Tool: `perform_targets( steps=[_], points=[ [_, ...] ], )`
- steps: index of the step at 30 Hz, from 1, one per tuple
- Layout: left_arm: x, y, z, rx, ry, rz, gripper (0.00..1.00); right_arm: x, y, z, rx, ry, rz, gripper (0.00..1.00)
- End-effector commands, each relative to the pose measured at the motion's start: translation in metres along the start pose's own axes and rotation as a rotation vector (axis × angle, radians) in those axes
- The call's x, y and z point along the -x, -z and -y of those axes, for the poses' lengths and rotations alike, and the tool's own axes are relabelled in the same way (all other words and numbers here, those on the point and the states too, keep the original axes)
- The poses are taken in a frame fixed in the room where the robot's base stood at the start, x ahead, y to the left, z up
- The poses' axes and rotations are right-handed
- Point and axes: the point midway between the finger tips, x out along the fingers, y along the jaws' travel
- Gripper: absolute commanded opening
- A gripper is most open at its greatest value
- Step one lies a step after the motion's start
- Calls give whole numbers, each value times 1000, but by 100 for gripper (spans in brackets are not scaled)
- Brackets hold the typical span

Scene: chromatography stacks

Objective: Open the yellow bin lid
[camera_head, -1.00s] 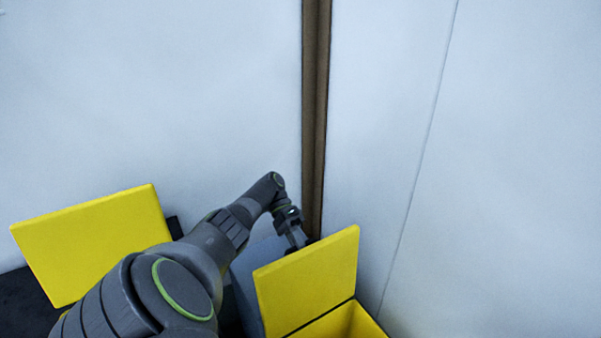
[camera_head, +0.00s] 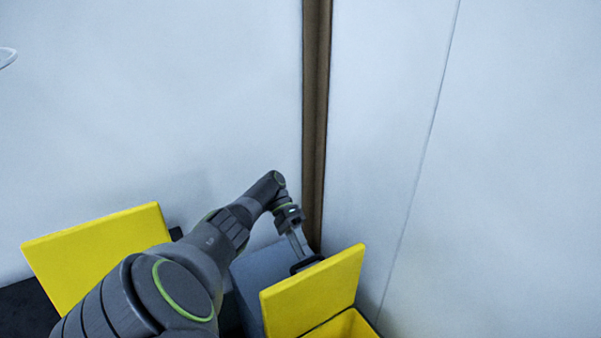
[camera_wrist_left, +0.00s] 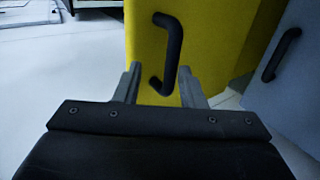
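In the head view, a yellow bin lid (camera_head: 312,296) stands raised over the yellow bin (camera_head: 346,326) at the bottom. My left gripper (camera_head: 299,254) is at the upper edge of this lid, on its back side, with part of its reach hidden. A black handle (camera_head: 307,264) shows just past the gripper. In the left wrist view, my gripper (camera_wrist_left: 157,78) is open, fingers apart. The black bar handle (camera_wrist_left: 170,55) on the yellow lid (camera_wrist_left: 145,50) lies in front of and between the fingertips. I cannot tell whether they touch. My right gripper is not in view.
Another yellow lid (camera_head: 98,255) stands raised at the left, partly behind my arm. A grey bin (camera_head: 258,283) is beside the yellow bin. White walls meet at a brown corner post (camera_head: 316,120) close behind the gripper. A grey panel with a handle (camera_wrist_left: 282,55) shows at the right of the wrist view.

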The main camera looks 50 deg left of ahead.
Motion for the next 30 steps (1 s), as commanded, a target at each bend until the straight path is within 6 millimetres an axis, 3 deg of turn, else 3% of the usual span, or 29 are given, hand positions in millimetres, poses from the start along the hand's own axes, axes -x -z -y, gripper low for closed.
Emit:
perform_targets(
  steps=[1, 12, 30],
  points=[
    [9, 0, -12, -2, 2, -1, 36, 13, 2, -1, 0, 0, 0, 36],
    [29, 0, -44, 0, 1, 0, 36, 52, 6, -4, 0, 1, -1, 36],
    [30, 0, -46, 1, 1, 0, 36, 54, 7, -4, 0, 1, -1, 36]
  ],
)
